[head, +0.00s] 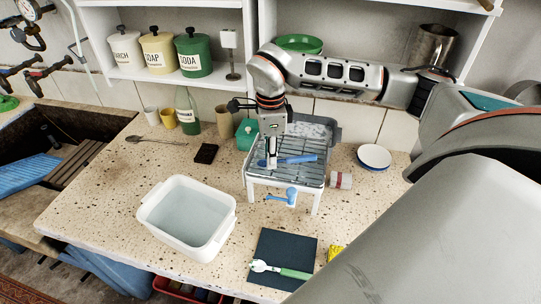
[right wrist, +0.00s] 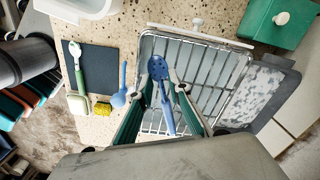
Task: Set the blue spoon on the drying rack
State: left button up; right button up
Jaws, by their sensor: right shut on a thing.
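The blue spoon (right wrist: 158,69), with a slotted head, lies between the fingers of my right gripper (right wrist: 166,88) in the right wrist view. In the head view my right gripper (head: 270,164) points down over the drying rack (head: 262,178), shut on the blue spoon (head: 302,158). The spoon is roughly level over the wire bars; I cannot tell whether it touches them. The gripper hides part of it. The rack is a wire grid on white legs, also in the right wrist view (right wrist: 207,75). My left gripper is not in view.
A second blue utensil (head: 290,196) lies before the rack. A white tub (head: 150,208) stands left, a dark mat (head: 270,240) with a green-handled utensil (head: 285,271) in front.

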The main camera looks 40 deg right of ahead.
jog(key=shift+f, duration=0.15)
jog(key=shift+f, duration=0.15)
jog(key=o, duration=0.9)
notch_tip(320, 180, up, 12)
jog(key=shift+r+b, duration=0.25)
jog(key=shift+b, duration=0.05)
dwell(0.4)
